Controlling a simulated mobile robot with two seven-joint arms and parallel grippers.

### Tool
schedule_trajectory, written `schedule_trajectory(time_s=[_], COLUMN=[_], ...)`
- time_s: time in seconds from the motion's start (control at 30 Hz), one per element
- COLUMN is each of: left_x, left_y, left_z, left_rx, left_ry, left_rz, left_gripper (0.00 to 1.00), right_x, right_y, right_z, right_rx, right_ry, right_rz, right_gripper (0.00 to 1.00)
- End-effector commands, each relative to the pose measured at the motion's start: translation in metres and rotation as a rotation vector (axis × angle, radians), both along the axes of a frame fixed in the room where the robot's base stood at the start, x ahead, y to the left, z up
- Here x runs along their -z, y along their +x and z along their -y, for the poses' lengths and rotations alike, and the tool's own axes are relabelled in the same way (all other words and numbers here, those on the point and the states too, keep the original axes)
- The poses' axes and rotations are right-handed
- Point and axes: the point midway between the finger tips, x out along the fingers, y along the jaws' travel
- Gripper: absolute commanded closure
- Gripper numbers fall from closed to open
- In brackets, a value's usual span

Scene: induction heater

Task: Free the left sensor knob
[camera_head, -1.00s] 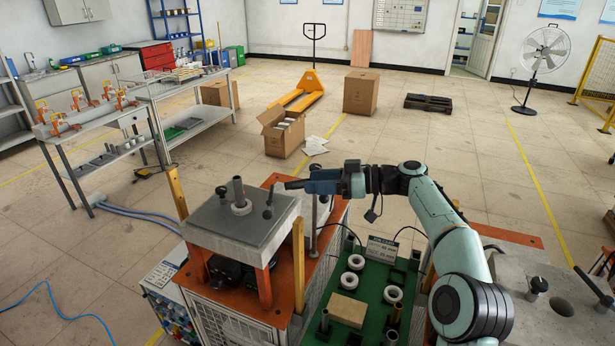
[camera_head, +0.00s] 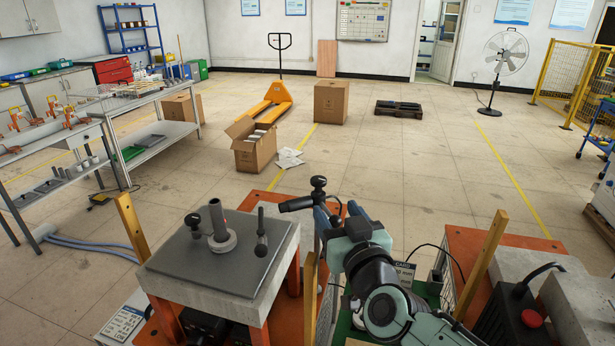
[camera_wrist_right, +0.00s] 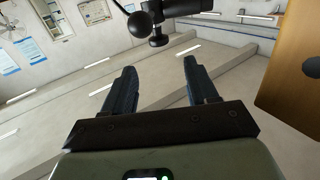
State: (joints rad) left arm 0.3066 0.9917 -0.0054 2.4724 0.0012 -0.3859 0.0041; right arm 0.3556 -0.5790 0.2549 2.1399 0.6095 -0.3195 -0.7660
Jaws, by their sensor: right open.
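In the head view, a heater block with a grey top plate (camera_head: 165,268) stands at the lower left, with an upright post in a pale ring (camera_head: 222,241) on it. Dark knobs (camera_head: 194,223) and (camera_head: 261,240) stand on the plate. Behind its right edge is a black ball knob (camera_head: 318,183) with a horizontal black handle (camera_head: 297,204). I cannot tell for certain which is the left sensor knob. My right gripper (camera_head: 325,214) is just below the ball knob. In the right wrist view it (camera_wrist_right: 158,75) is open and empty, with a black ball knob (camera_wrist_right: 142,23) beyond its fingers.
Wooden posts (camera_head: 131,226) and (camera_head: 493,245) rise near the fixtures. A wooden board (camera_wrist_right: 290,70) is close on the right in the wrist view. A concrete block and a red button (camera_head: 532,318) are at the right.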

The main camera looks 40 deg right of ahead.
Motion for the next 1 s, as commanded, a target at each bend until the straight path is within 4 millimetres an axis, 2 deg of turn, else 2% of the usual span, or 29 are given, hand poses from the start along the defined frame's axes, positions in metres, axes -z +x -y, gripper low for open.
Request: schedule_trajectory(time_s=[0.17, 0.7, 0.83, 1.0], left_x=[-0.001, -0.007, -0.009, -0.009], left_y=[-0.001, 0.001, 0.002, 0.002], left_z=[0.0, 0.0, 0.0, 0.0], left_rx=[-0.001, 0.0, -0.001, -0.001], left_ry=[0.0, 0.0, 0.001, 0.0], left_rz=[-0.001, 0.001, 0.002, 0.002], left_gripper=[0.57, 0.57, 0.57, 0.57], right_x=[-0.001, 0.0, 0.0, 0.0], right_y=[0.009, 0.105, 0.117, 0.123], right_z=[0.004, 0.04, 0.045, 0.048], right_rx=[0.003, 0.002, 0.002, 0.003], right_ry=[-0.001, -0.001, -0.002, -0.003], right_rz=[0.005, 0.004, 0.003, 0.004], right_gripper=[0.42, 0.42, 0.42, 0.42])
